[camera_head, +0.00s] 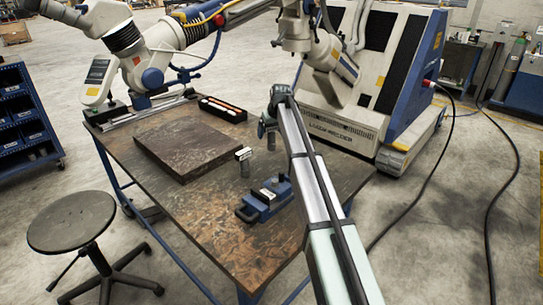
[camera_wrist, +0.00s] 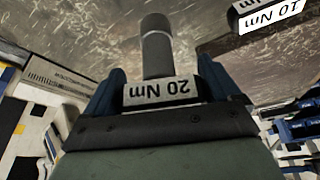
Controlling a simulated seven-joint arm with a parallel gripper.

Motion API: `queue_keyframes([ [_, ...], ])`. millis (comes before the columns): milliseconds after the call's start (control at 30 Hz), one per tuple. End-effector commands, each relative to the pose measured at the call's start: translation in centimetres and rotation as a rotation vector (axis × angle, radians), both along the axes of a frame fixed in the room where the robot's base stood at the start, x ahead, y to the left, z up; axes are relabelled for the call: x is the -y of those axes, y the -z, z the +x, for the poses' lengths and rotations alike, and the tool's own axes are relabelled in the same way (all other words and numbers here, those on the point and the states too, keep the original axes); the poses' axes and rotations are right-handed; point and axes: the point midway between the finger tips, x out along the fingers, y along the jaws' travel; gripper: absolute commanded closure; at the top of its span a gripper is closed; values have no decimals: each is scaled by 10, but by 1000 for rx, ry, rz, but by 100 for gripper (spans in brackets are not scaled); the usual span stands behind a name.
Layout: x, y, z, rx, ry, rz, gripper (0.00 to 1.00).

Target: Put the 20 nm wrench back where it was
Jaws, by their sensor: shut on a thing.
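The 20 Nm wrench (camera_wrist: 160,90) is between the two blue fingers of my gripper (camera_wrist: 162,92) in the wrist view. Its white label reads upside down, and its dark grey cylinder points away from my palm. My gripper is shut on it. In the head view my gripper (camera_head: 268,126) is above the right back part of the table, and the wrench is mostly hidden there. The 10 Nm wrench (camera_wrist: 268,16) shows at the top right of the wrist view, apart from the held one. A labelled wrench (camera_head: 244,162) stands upright on the table in the head view.
A dark flat plate (camera_head: 188,146) and a black tray (camera_head: 222,109) lie farther back. The table's front left is clear.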

Motion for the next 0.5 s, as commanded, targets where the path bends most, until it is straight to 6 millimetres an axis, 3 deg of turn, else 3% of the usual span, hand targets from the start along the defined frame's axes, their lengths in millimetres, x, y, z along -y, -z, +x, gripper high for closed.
queue_keyframes([
  [200,0,36,-2,-1,-1,0,59],
  [500,0,59,-1,0,-1,0,59],
])
